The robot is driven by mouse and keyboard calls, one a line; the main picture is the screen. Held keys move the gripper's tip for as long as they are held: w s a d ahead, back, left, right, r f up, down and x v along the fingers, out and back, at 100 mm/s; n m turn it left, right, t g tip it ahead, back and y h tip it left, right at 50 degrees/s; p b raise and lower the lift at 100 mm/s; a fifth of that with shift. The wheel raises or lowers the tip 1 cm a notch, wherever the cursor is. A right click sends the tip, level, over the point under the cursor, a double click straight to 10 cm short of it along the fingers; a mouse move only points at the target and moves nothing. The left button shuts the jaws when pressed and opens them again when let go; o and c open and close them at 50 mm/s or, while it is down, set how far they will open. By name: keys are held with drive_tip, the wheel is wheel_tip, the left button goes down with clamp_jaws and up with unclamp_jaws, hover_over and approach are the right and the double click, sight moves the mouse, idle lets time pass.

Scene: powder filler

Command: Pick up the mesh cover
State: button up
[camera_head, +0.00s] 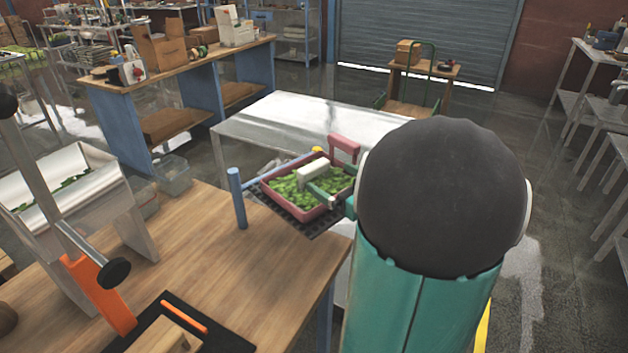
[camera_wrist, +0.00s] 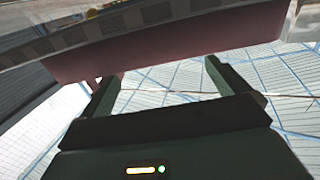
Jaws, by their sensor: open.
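A red-pink tray (camera_head: 322,213) filled with green pieces sits at the far right corner of the wooden table. A dark, grid-patterned panel (camera_head: 275,207) shows under and beside it; I cannot tell for sure whether this is the mesh cover. A pale block (camera_head: 313,170) and a pink handle-like piece (camera_head: 344,146) show at the tray. My gripper (camera_head: 334,199) is at the tray's right side, partly hidden by my arm. In the wrist view, my gripper (camera_wrist: 158,71) has its fingers apart with nothing between them, and a pink wall (camera_wrist: 170,45) crosses just ahead.
A blue post (camera_head: 237,198) stands left of the tray on the wooden table (camera_head: 215,275). A pale metal table (camera_head: 290,118) is behind. A white hopper (camera_head: 70,185) and an orange-based lever (camera_head: 98,290) stand at left. The table's middle is clear.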

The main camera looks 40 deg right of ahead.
sight(318, 170)
drive_tip(key=w, duration=0.5)
drive_tip(key=shift+a, duration=0.2)
drive_tip(key=shift+s, duration=0.1)
drive_tip(key=shift+c, duration=0.2)
drive_tip(key=c, duration=0.9)
drive_tip(key=shift+r, duration=0.1)
